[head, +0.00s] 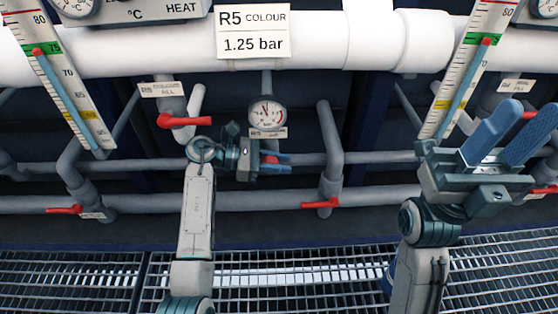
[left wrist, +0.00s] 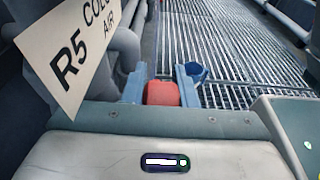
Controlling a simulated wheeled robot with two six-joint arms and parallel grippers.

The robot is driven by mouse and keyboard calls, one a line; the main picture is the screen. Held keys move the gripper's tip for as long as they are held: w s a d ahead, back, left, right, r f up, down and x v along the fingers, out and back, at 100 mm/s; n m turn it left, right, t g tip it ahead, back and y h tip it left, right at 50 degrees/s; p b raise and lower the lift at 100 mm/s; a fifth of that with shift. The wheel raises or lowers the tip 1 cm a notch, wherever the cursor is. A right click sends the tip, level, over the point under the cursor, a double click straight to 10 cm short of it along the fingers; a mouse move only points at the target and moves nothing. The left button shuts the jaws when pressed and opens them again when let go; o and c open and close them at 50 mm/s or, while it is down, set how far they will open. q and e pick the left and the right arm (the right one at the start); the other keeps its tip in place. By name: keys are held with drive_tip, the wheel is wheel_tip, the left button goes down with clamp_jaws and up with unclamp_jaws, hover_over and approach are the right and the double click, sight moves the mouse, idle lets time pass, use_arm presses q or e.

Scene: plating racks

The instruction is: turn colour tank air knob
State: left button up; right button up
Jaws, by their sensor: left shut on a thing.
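The red air knob (left wrist: 162,93) sits between the two blue fingers of my left gripper in the left wrist view. A tag (left wrist: 75,45) reading R5, COLO… and AIR hangs beside it. In the head view my left gripper (head: 274,161) is at the pipe just below a round gauge (head: 267,113), shut on the knob; the gripper hides most of the knob there. A sign (head: 253,31) above reads R5 COLOUR, 1.25 bar. My right gripper (head: 507,135) is raised at the right, its blue fingers apart and empty.
Red lever handles stand close by: one at upper left (head: 184,122), one at lower right (head: 320,203) and one at far left (head: 64,210). Grey pipes run across behind the arms. Thermometer scales (head: 60,80) stand at both sides. Metal grating (head: 75,280) lies below.

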use_arm(q)
drive_tip(key=o, duration=0.7)
